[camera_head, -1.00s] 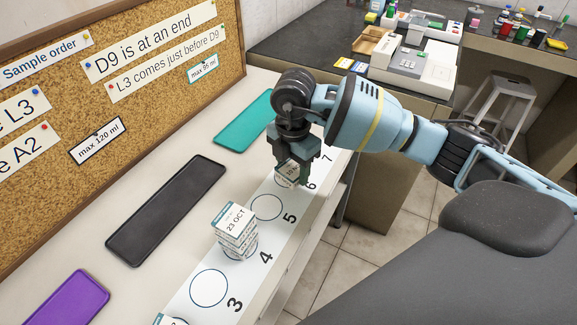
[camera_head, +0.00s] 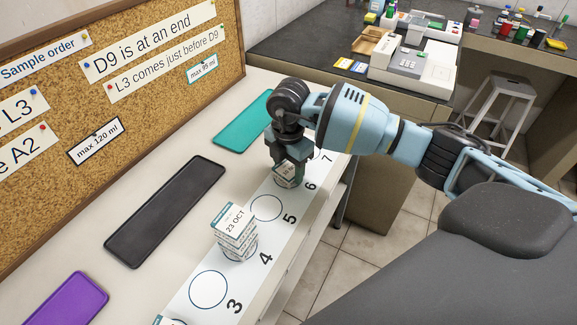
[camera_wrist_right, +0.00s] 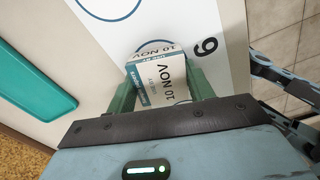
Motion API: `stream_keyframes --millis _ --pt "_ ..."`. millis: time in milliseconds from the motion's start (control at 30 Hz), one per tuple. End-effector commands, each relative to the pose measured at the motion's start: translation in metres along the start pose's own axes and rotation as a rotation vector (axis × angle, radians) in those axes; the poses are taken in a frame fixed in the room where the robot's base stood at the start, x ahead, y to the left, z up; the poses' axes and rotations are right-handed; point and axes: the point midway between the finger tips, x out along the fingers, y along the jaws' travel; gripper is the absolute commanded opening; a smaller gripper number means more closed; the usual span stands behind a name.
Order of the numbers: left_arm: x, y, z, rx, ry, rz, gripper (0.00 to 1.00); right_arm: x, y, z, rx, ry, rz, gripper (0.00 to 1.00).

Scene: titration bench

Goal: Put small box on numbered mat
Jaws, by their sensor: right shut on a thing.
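My right gripper (camera_head: 290,167) is down over the numbered mat (camera_head: 226,294), at the circle by number 6. It is shut on a small white box (camera_head: 283,178) with a teal edge. In the right wrist view the box (camera_wrist_right: 158,80) reads "10 NOV" and sits between the green fingers of the gripper (camera_wrist_right: 165,88). Another surface reading "10 NOV" shows just beyond it, so it may be on or against a second box. A stack of boxes marked "23 OCT" (camera_head: 235,232) stands on the circle by number 4. My left gripper is not in view.
A black tray (camera_head: 166,210), a teal tray (camera_head: 243,122) and a purple tray (camera_head: 72,304) lie on the bench left of the mat. Circles 3 and 5 are empty. A box corner (camera_head: 170,320) shows at the bottom edge. A corkboard (camera_head: 150,110) stands behind.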

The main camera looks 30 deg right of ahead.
Motion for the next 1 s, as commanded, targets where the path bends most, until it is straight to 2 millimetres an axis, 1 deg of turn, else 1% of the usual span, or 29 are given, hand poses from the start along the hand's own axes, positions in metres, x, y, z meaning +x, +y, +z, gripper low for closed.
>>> stream_keyframes --millis 267,300,433,767,867,1000 --pt "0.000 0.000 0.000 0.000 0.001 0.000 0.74 0.003 0.000 0.000 0.000 0.000 0.000 0.29" --pt "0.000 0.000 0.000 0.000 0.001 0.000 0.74 0.003 0.000 0.000 -0.001 0.000 0.000 0.57" --pt "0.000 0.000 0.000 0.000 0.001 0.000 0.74 0.002 0.000 0.000 -0.001 0.000 0.000 0.74" --pt "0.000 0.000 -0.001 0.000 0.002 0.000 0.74 0.000 0.000 0.000 0.000 0.000 0.001 0.74" --pt "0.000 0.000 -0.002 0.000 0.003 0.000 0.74 -0.009 0.001 0.000 0.000 0.000 0.003 0.74" --pt "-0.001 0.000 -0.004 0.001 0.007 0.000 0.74 -0.033 0.001 0.000 -0.001 -0.001 0.005 0.74"
